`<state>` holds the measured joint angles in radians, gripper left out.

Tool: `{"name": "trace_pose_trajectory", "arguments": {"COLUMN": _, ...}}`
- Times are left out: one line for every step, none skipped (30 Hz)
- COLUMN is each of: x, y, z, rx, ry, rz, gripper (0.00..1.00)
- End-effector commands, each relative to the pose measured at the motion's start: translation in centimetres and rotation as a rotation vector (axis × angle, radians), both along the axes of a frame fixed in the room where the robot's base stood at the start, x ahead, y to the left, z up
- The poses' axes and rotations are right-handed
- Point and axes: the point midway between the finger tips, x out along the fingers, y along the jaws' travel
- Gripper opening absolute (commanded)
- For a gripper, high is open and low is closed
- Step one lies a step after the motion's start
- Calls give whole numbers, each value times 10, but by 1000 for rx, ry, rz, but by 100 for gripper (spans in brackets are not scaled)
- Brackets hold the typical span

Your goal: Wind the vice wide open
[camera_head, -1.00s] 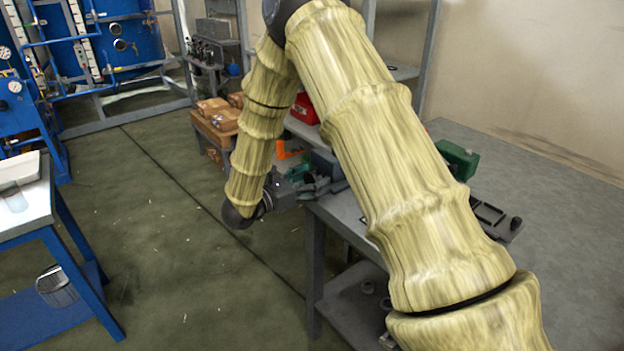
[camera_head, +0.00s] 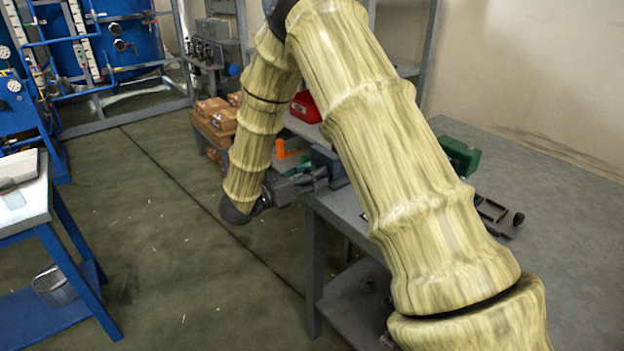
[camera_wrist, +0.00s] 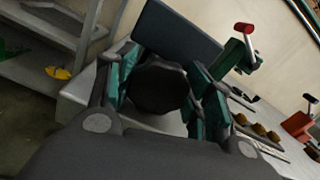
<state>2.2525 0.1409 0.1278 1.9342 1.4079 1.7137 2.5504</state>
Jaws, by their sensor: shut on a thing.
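The vice (camera_head: 329,164) is a blue-grey block at the near left end of the workbench, partly hidden by my arm in the head view. In the wrist view its broad slate-blue face (camera_wrist: 178,38) stands behind a dark round hub (camera_wrist: 158,88). My gripper (camera_head: 322,177) reaches the vice from the left, roughly level with it. In the wrist view my gripper (camera_wrist: 160,100) has its fingers either side of the hub, shut on it. A teal bar with a red-tipped end (camera_wrist: 243,29) stands up beyond the right finger. The vice's jaw gap is hidden.
The grey workbench (camera_head: 560,190) stretches right, with a green object (camera_head: 459,156) and a black frame-like item (camera_head: 495,213) on it. A red box (camera_head: 305,107) and brown boxes (camera_head: 215,115) stand behind. A blue-framed table (camera_head: 50,220) is left; open floor lies between.

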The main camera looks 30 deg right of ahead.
Motion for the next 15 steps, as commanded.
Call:
{"name": "trace_pose_trajectory", "arguments": {"x": 0, "y": 0, "z": -1, "rx": -1, "ry": 12, "rz": 1, "gripper": 28}}
{"name": "trace_pose_trajectory", "arguments": {"x": 0, "y": 0, "z": 0, "rx": -1, "ry": 18, "rz": 1, "gripper": 28}}
{"name": "trace_pose_trajectory", "arguments": {"x": 0, "y": 0, "z": 0, "rx": -2, "ry": 23, "rz": 1, "gripper": 28}}
{"name": "trace_pose_trajectory", "arguments": {"x": 0, "y": 0, "z": 0, "rx": -2, "ry": 25, "rz": 1, "gripper": 28}}
{"name": "trace_pose_trajectory", "arguments": {"x": 0, "y": 0, "z": 0, "rx": -2, "ry": 26, "rz": 1, "gripper": 28}}
{"name": "trace_pose_trajectory", "arguments": {"x": 0, "y": 0, "z": 0, "rx": -2, "ry": 26, "rz": 1, "gripper": 28}}
{"name": "trace_pose_trajectory", "arguments": {"x": 0, "y": 0, "z": 0, "rx": -2, "ry": 26, "rz": 1, "gripper": 28}}
{"name": "trace_pose_trajectory", "arguments": {"x": 0, "y": 0, "z": 0, "rx": -2, "ry": 26, "rz": 1, "gripper": 28}}
{"name": "trace_pose_trajectory", "arguments": {"x": 0, "y": 0, "z": 0, "rx": -2, "ry": 26, "rz": 1, "gripper": 28}}
{"name": "trace_pose_trajectory", "arguments": {"x": 0, "y": 0, "z": 0, "rx": -2, "ry": 26, "rz": 1, "gripper": 28}}
{"name": "trace_pose_trajectory", "arguments": {"x": 0, "y": 0, "z": 0, "rx": -2, "ry": 26, "rz": 1, "gripper": 28}}
{"name": "trace_pose_trajectory", "arguments": {"x": 0, "y": 0, "z": 0, "rx": -2, "ry": 25, "rz": 1, "gripper": 53}}
{"name": "trace_pose_trajectory", "arguments": {"x": 0, "y": 0, "z": 0, "rx": -2, "ry": 25, "rz": 1, "gripper": 59}}
{"name": "trace_pose_trajectory", "arguments": {"x": 0, "y": 0, "z": 0, "rx": -2, "ry": 25, "rz": 1, "gripper": 64}}
{"name": "trace_pose_trajectory", "arguments": {"x": 0, "y": 0, "z": 0, "rx": -2, "ry": 25, "rz": 1, "gripper": 72}}
